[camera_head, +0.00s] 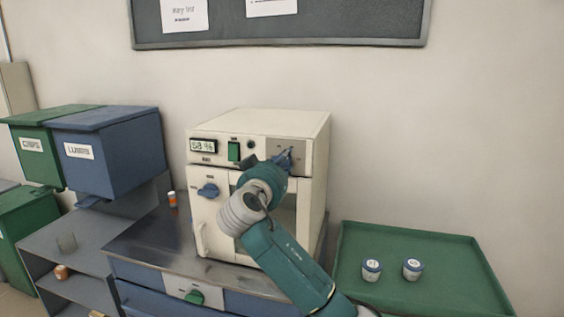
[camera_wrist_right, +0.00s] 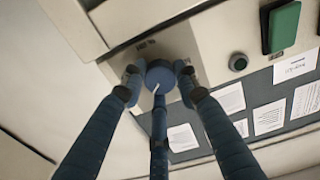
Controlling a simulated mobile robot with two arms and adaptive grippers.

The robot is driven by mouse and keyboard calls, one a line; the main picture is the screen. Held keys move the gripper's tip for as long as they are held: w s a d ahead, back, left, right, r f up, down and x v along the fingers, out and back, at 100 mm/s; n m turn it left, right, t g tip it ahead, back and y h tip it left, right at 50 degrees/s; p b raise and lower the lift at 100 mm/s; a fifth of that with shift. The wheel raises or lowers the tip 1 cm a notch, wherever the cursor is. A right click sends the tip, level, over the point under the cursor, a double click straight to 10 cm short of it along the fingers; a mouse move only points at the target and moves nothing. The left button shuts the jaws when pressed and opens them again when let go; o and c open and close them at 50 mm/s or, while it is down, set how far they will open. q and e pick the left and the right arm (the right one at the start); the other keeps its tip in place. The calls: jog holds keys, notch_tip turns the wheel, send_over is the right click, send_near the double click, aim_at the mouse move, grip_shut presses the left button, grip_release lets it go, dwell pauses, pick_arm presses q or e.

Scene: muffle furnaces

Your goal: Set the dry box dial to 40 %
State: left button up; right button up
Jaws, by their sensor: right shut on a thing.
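The cream dry box (camera_head: 262,125) stands on a metal-topped cabinet. Its lit display (camera_head: 203,146) shows a number with a percent sign, too small to read surely. My right gripper (camera_head: 284,160) is at the dial on the upper right of the front panel and hides most of it. In the right wrist view, the gripper's three dark blue fingers (camera_wrist_right: 158,82) are closed around the round blue dial (camera_wrist_right: 160,74). A white pointer line shows on the dial; its scale marks are blurred. My left gripper is not in view.
A green tray (camera_head: 440,245) with two small jars is at the right. Green and blue bins (camera_head: 115,150) are at the left. An orange-capped bottle (camera_head: 172,200) stands beside the box.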

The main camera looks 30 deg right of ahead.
jog(key=shift+a+n+p, duration=0.1)
jog(key=shift+n+p, duration=5.15)
jog(key=shift+n, duration=2.95)
jog(key=o, duration=1.2)
jog(key=shift+w, duration=0.1)
jog(key=shift+c, duration=0.2)
jog(key=v, duration=1.2)
